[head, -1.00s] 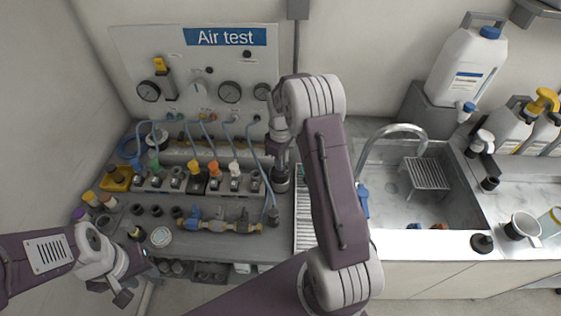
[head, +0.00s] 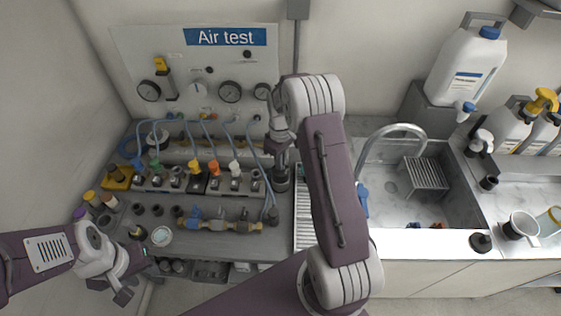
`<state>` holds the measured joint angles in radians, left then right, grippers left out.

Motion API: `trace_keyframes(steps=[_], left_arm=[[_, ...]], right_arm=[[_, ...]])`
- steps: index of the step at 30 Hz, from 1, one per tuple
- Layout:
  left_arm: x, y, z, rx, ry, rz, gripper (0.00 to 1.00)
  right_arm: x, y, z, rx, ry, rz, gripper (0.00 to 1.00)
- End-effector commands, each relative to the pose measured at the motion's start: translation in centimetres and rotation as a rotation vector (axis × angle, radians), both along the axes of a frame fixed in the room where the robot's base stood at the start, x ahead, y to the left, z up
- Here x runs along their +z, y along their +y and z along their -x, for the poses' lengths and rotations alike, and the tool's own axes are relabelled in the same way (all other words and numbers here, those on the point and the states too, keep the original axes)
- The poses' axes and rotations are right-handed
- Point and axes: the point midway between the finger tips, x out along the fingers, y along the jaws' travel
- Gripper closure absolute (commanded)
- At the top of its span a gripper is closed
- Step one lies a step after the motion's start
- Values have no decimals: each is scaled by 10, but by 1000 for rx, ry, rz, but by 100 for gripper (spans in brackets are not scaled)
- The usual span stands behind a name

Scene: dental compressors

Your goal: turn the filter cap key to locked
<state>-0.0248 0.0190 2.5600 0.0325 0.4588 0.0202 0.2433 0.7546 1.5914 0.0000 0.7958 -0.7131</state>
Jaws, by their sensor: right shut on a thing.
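My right gripper (head: 280,160) points down over a dark round fitting (head: 281,183), at the right end of the bench beside the row of valves. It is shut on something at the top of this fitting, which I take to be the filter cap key. The jaws and wrist hide the key, so its angle and any lock mark cannot be read. My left gripper (head: 112,291) hangs at the lower left, off the bench's front edge. Its fingers look apart and empty.
The "Air test" panel (head: 190,70) with gauges stands behind. Blue hoses (head: 205,130) run down to a valve row (head: 200,183) left of my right gripper. A brass and blue pipe assembly (head: 222,225) lies in front. A sink (head: 410,190) is to the right.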

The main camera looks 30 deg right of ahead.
Motion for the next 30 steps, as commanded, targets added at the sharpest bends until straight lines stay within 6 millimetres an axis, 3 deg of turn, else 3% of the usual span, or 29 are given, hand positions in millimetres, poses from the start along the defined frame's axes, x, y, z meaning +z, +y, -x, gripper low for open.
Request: trace_keyframes(steps=[19,21,22,30], left_arm=[[0,0,0,0,0,0,64],[0,0,0,0,0,0,64],[0,0,0,0,0,0,64],[0,0,0,0,0,0,64]], right_arm=[[0,0,0,0,0,0,100],[0,0,0,0,0,0,76],[0,0,0,0,0,0,70],[0,0,0,0,0,0,70]])
